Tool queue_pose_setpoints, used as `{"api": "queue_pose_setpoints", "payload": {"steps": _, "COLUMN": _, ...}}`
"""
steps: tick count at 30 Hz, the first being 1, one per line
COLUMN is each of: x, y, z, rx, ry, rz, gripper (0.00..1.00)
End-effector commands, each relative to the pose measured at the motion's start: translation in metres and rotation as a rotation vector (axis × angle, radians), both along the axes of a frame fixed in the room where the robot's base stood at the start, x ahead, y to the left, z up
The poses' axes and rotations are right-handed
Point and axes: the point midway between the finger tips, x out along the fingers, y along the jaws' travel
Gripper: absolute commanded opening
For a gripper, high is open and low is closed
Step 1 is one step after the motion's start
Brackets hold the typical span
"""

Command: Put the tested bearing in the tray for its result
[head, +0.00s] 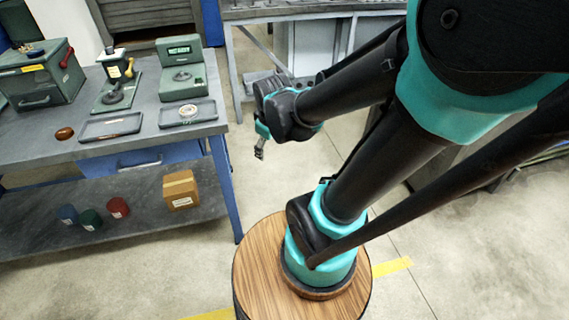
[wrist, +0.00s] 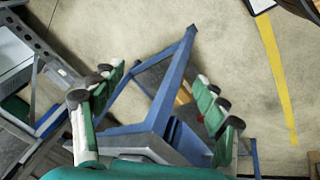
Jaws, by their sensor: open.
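A small pale ring, which looks like the bearing, lies in the right tray (head: 208,104) on the workbench. The left tray (head: 84,131) holds no bearing that I can make out, only a small pale mark. Behind the right tray stands a green tester (head: 191,56) with a lit display; a round grey part sits on its base, and I cannot tell whether that is a seat or a bearing. My gripper (head: 259,151) hangs in the air right of the bench, apart from the trays. In the wrist view its fingers (wrist: 158,82) are spread, with nothing between them.
A green press-like device (head: 113,92) stands left of the tester, with a green case (head: 47,84) beyond it. A brown round piece (head: 65,133) lies left of the trays. The lower shelf holds a cardboard box (head: 180,189) and several small canisters.

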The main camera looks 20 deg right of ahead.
Motion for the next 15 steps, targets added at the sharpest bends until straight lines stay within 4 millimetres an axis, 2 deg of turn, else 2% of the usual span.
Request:
{"api": "queue_pose_setpoints", "payload": {"steps": 1, "x": -0.015, "y": -0.010, "z": -0.010, "rx": 0.059, "ry": 0.000, "rz": -0.135, "gripper": 0.73}}
{"api": "queue_pose_setpoints", "payload": {"steps": 3, "x": -0.031, "y": -0.019, "z": -0.021, "rx": 0.133, "ry": 0.001, "rz": -0.300, "gripper": 0.73}}
{"api": "queue_pose_setpoints", "payload": {"steps": 6, "x": -0.047, "y": -0.026, "z": -0.032, "rx": 0.214, "ry": 0.002, "rz": -0.478, "gripper": 0.73}}
{"api": "queue_pose_setpoints", "payload": {"steps": 10, "x": -0.058, "y": -0.029, "z": -0.039, "rx": 0.269, "ry": 0.002, "rz": -0.598, "gripper": 0.73}}
{"api": "queue_pose_setpoints", "payload": {"steps": 15, "x": -0.060, "y": -0.030, "z": -0.040, "rx": 0.282, "ry": 0.002, "rz": -0.624, "gripper": 0.73}}
